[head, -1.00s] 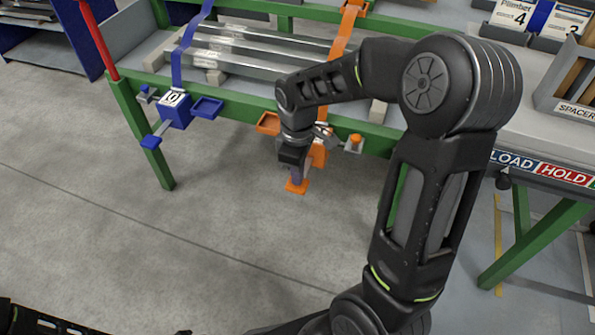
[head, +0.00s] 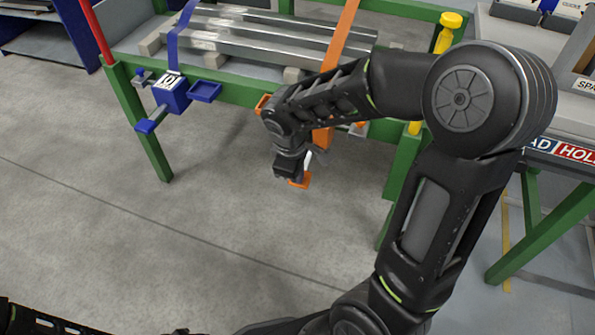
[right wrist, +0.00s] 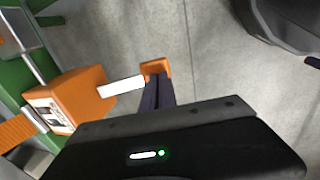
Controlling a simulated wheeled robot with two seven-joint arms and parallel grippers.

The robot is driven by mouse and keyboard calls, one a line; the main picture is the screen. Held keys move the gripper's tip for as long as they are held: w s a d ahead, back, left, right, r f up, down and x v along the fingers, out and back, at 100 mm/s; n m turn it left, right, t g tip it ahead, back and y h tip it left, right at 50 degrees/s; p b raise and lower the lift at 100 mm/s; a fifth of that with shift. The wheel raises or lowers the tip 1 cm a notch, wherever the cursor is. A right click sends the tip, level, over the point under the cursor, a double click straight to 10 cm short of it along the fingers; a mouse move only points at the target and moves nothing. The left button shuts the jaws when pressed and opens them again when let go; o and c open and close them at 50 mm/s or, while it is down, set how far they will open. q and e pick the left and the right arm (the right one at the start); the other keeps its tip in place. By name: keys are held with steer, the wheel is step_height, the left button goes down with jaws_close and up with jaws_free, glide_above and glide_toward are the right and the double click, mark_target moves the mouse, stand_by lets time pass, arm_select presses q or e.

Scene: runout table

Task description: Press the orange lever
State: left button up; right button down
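The orange lever has an orange end pad (head: 300,181) on a white arm, low beside the orange ratchet block (head: 322,138) at the green table's front. In the right wrist view the pad (right wrist: 156,66) and white arm (right wrist: 122,86) stick out from the orange block (right wrist: 80,97). My right gripper (head: 287,176) is over the pad. In the wrist view its dark fingers (right wrist: 158,88) are together, with tips at the pad and apparently touching it. Nothing shows between them. My left gripper is out of view.
A blue ratchet block (head: 171,94) with a blue lever pad (head: 145,126) is on the same rail to the left. Metal bars (head: 265,40) lie strapped on the green-framed table (head: 240,100). The floor in front is clear.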

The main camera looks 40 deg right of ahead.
steer(key=shift+f+b, duration=0.3)
steer(key=shift+f, duration=0.45)
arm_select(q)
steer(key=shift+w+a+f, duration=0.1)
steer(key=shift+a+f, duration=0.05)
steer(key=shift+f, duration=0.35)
arm_select(e)
steer(key=shift+s+f, duration=0.1)
steer(key=shift+f, duration=0.15)
